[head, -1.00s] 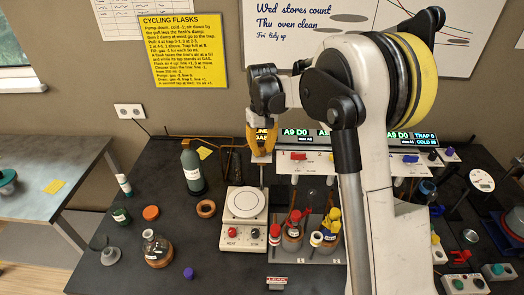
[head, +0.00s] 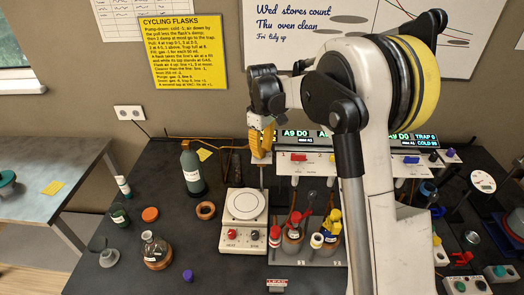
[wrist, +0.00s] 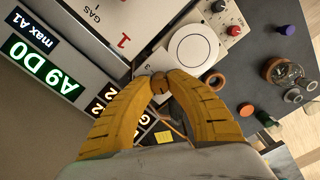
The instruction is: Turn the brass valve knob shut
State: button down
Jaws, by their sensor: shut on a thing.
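My gripper (head: 261,155) points down in front of the left end of the white manifold panel (head: 340,164). In the wrist view its two yellow fingers (wrist: 160,78) close on a small brown, brass-like knob (wrist: 160,87). Only part of the knob shows between the fingertips; its turn position cannot be told. In the head view the fingers hide it. A thin upright stem shows below the fingertips there.
A white hotplate (head: 243,218) stands just below my gripper. A dark green bottle (head: 191,172) and a copper-coloured ring (head: 205,210) stand to its left. Flasks with red and yellow clamps (head: 293,239) stand at right. Lit displays (head: 400,138) are behind the panel.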

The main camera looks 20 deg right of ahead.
jog(key=c, duration=1.5)
grip_release()
